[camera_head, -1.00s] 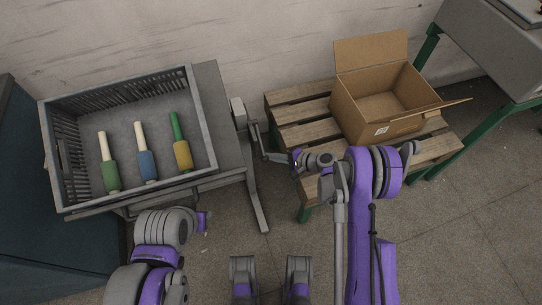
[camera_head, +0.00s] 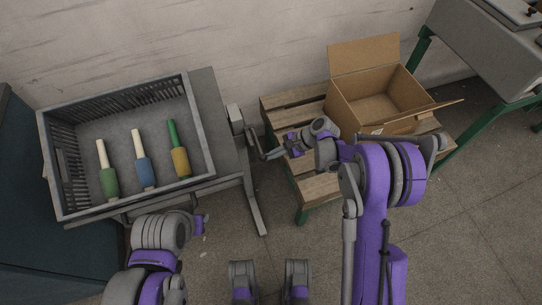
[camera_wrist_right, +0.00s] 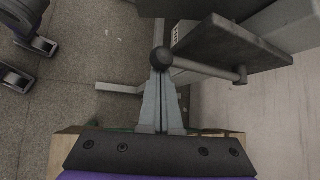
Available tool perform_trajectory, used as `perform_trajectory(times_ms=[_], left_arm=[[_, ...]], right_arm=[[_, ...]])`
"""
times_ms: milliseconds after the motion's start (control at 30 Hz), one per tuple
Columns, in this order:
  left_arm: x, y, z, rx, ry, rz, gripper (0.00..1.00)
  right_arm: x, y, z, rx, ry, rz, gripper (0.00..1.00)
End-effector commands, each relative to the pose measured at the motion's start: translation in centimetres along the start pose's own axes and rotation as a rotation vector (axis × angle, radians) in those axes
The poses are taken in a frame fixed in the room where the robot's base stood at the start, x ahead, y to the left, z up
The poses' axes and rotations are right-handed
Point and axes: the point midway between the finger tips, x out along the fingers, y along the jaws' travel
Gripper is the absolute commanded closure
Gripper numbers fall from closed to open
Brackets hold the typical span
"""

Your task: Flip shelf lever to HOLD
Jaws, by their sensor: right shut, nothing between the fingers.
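The shelf lever shows in the right wrist view as a thin grey rod (camera_wrist_right: 205,68) with a dark ball knob (camera_wrist_right: 162,57) on its end. In the head view the lever (camera_head: 254,143) is at the right side of the grey stand, small and partly hard to separate from my fingers. My right gripper (camera_head: 274,155) is shut and empty, its fingertips (camera_wrist_right: 161,78) at the ball knob; I cannot tell whether they touch. Any HOLD marking is not readable. My left gripper (camera_head: 201,224) is low in front of the stand, its fingers too small to judge.
A grey crate (camera_head: 203,130) with three bobbins, green, blue and yellow, sits on the stand (camera_head: 232,150). A wooden pallet table (camera_head: 318,188) bears an open cardboard box (camera_head: 350,113) close beyond my right arm. A green-legged machine (camera_head: 470,50) stands at right. Floor between is clear.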

Motion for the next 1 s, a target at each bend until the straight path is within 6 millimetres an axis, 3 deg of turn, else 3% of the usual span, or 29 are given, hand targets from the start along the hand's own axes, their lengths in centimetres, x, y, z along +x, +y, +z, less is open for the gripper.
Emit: perform_trajectory(times_ms=[567,667,1000], left_arm=[[-0.1,0.0,0.0,0.0,0.0,0.0,0.7],[-0.2,0.0,-0.1,0.0,0.001,0.0,0.7],[-0.9,0.0,-0.4,0.0,0.003,0.0,0.7]], right_arm=[[-0.3,-0.1,0.6,0.005,-0.012,0.007,1.0],[-1.4,-0.2,0.6,0.007,-0.011,0.006,1.0],[-8.1,-0.2,0.2,0.009,-0.004,0.005,1.0]])
